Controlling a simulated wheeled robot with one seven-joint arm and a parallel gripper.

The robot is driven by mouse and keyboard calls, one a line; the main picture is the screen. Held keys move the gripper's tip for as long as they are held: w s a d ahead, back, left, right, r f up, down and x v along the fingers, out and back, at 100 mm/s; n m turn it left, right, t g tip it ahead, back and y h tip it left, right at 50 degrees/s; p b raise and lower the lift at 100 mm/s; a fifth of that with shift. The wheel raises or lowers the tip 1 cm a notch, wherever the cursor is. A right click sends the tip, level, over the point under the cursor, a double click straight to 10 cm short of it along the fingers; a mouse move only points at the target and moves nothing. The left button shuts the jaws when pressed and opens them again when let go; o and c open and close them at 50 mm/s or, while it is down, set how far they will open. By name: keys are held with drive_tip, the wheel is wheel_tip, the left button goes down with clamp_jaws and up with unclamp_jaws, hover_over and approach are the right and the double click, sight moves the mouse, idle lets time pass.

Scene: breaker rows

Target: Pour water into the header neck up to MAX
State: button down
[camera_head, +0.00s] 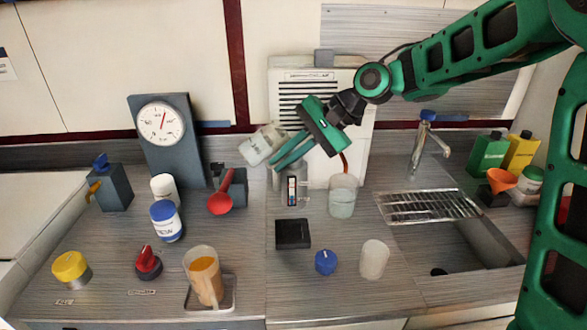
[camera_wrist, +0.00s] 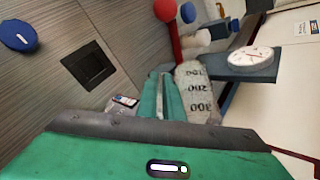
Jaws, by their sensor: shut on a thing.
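My gripper (camera_head: 285,150) is shut on a clear graduated beaker (camera_head: 259,146), held in the air left of the white louvred unit (camera_head: 320,80). The beaker is tilted; its marks 100, 200 and 300 show in the wrist view (camera_wrist: 197,88). I cannot tell how much water is in it. A small level gauge (camera_head: 291,191) with red and blue marks stands on the counter below and to the right of the beaker; it also shows in the wrist view (camera_wrist: 125,101). The clear part around the gauge is small, so its neck and water level cannot be made out.
A clear vessel (camera_head: 342,197) with a red tube stands right of the gauge. A red ladle-like piece (camera_head: 220,203) and a dial stand (camera_head: 165,130) are left; the sink (camera_head: 480,245) is right.

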drive_tip(key=shift+a+f+y, duration=0.1)
drive_tip(key=shift+f+y, duration=0.15)
drive_tip(key=shift+y, duration=0.35)
idle(1.6)
drive_tip(key=shift+f+y+b, duration=0.3)
drive_tip(key=shift+y+b, duration=0.4)
drive_tip(key=shift+b, duration=0.45)
idle(1.1)
drive_tip(key=shift+r+y+b, duration=0.25)
drive_tip(key=shift+y+b, duration=0.35)
drive_tip(key=shift+b, duration=1.65)
drive_tip(key=shift+n, duration=0.3)
drive_tip(key=shift+s+a+h, duration=0.2)
drive_tip(key=shift+s+h, duration=0.05)
drive_tip(key=shift+h, duration=0.45)
drive_tip(key=shift+r+n+h, duration=0.3)
drive_tip(key=shift+h, duration=0.5)
drive_tip(key=shift+w+d+h, duration=0.1)
drive_tip(key=shift+d+h, duration=0.1)
drive_tip(key=shift+h, duration=0.4)
drive_tip(key=shift+r, duration=0.1)
